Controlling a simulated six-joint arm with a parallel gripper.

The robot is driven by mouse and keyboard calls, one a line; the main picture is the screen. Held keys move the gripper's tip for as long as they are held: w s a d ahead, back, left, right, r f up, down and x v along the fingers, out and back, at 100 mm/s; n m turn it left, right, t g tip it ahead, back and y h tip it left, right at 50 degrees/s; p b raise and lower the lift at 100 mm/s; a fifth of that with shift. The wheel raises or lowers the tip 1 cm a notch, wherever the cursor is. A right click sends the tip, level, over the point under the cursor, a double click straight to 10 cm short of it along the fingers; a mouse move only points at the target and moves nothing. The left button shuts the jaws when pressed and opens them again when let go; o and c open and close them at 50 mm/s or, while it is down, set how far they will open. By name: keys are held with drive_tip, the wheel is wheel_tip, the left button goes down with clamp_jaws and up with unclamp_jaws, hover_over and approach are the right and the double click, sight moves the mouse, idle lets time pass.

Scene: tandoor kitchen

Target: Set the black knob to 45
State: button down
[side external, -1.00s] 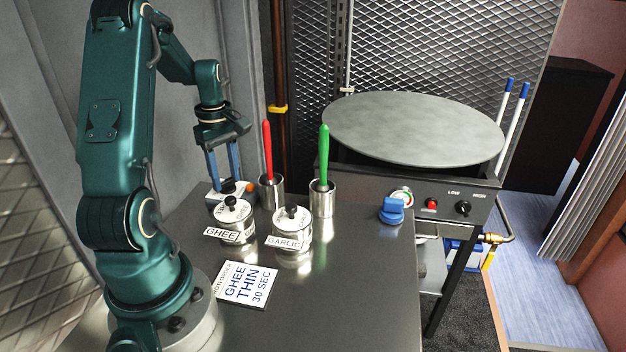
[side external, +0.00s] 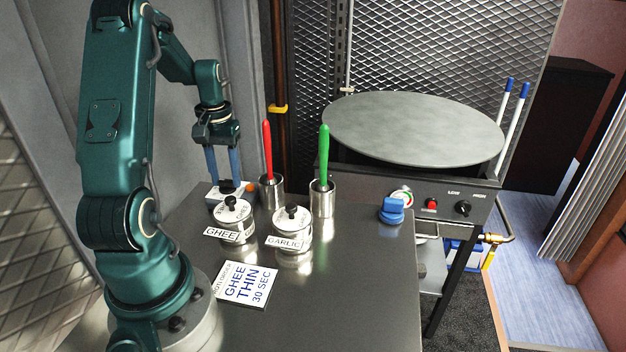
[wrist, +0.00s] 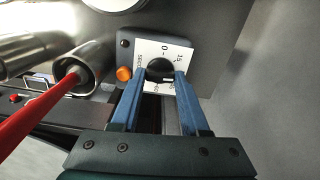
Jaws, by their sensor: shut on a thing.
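The black knob (wrist: 160,68) sits on a white dial plate (wrist: 147,50) on a small grey timer box (wrist: 124,53) with an orange button (wrist: 124,74). My gripper (wrist: 161,78) is shut on the knob, with one blue finger on each side of it. The numbers 0 and 15 show on the dial; other marks are partly hidden by the fingers. I cannot read where the knob points. In the side view, my gripper (side external: 224,180) reaches down to the timer box (side external: 214,197), and the knob is hidden there.
A steel cup with a red-handled tool (side external: 267,150) stands right of the box. Lidded ghee (side external: 232,215) and garlic (side external: 291,230) pots stand in front. A green-handled tool (side external: 324,155), blue object (side external: 392,211) and griddle (side external: 415,130) are further right. The front right table is clear.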

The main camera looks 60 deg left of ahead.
sight(227, 180)
drive_tip(key=m, duration=0.5)
drive_tip(key=shift+m, duration=2.4)
drive_tip(key=shift+c, duration=2)
unclamp_jaws()
drive_tip(key=shift+r, duration=2.6)
